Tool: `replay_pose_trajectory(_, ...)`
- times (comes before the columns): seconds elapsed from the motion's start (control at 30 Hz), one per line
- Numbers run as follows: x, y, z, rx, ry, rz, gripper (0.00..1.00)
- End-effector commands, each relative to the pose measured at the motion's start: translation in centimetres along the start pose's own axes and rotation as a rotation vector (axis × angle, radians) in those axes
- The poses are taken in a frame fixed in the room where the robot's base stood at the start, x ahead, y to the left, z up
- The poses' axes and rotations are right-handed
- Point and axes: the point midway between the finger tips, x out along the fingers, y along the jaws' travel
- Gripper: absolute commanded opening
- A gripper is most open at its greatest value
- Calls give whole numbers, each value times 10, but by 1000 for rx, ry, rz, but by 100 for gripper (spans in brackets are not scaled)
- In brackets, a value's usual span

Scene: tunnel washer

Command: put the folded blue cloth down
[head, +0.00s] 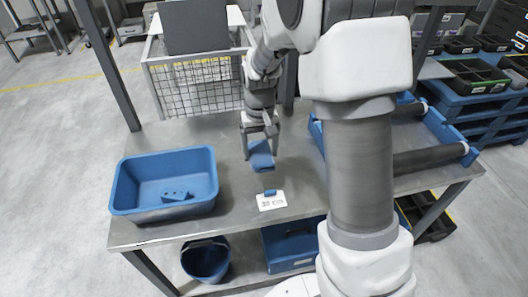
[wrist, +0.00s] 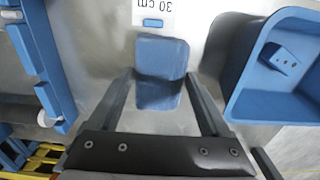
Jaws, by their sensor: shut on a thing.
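The folded blue cloth (head: 262,157) hangs below my gripper (head: 260,128) over the middle of the grey metal table (head: 235,190). In the wrist view the cloth (wrist: 160,65) sits between the two fingers of my gripper (wrist: 160,85), which is shut on it. I cannot tell whether the lower end of the cloth touches the table top.
A blue tub (head: 165,208) with a small blue block (head: 176,195) inside stands at the left. A white "30 cm" card (head: 271,201) with a small blue piece at its edge lies in front. A blue roller frame (head: 438,125) stands at the right. A bucket (head: 206,260) is below.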

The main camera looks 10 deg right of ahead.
Motion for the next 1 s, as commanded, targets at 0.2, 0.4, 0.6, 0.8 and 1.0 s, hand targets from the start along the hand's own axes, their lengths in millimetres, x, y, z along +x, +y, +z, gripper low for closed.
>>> replay_pose_trajectory(0.2,30,16,-43,3,-1,0,21)
replay_pose_trajectory(0.4,50,27,-75,2,-1,0,21)
replay_pose_trajectory(0.6,57,32,-88,0,0,0,21)
replay_pose_trajectory(0.8,80,32,-88,0,-3,0,21)
replay_pose_trajectory(1.0,98,32,-88,0,0,0,21)
